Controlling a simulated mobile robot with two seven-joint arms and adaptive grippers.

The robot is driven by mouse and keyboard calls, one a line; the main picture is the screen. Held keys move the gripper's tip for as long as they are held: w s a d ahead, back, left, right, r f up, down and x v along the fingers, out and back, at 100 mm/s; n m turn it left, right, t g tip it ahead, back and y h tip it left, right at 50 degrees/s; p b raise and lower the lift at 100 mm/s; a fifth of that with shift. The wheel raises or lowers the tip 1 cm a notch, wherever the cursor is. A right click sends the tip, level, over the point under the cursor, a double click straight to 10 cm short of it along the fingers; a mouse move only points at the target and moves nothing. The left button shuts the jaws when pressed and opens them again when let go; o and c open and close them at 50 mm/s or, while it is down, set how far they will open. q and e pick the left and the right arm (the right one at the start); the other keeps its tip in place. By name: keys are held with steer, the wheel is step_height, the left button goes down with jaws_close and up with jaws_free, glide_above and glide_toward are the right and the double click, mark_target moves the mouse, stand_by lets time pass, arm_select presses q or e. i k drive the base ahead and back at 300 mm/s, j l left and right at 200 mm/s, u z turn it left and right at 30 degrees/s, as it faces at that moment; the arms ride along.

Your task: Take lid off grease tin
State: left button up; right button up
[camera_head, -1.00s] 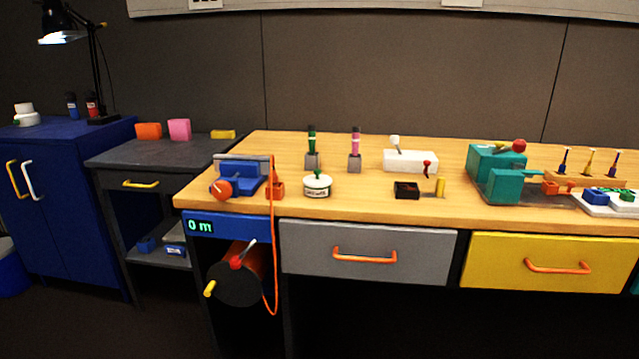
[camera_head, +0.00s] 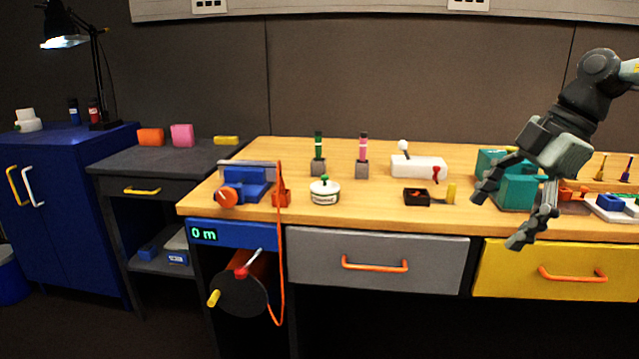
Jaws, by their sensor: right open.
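The grease tin (camera_head: 324,196) is a small white round tin with dark lettering on its side. It stands upright on the wooden bench near the front edge, left of the middle. My right gripper (camera_head: 502,218) is in front of the teal machine at the right, well to the right of the tin. Its dark fingers point down, spread apart and empty. My left gripper is not in view.
A blue vise (camera_head: 243,184) with an orange knob stands left of the tin. Behind it are green (camera_head: 318,153) and pink (camera_head: 362,155) upright handles. Bench surface around the tin is mostly clear.

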mark_target(325, 186)
steer(key=i+j, duration=1.1)
steer(key=i, duration=0.1)
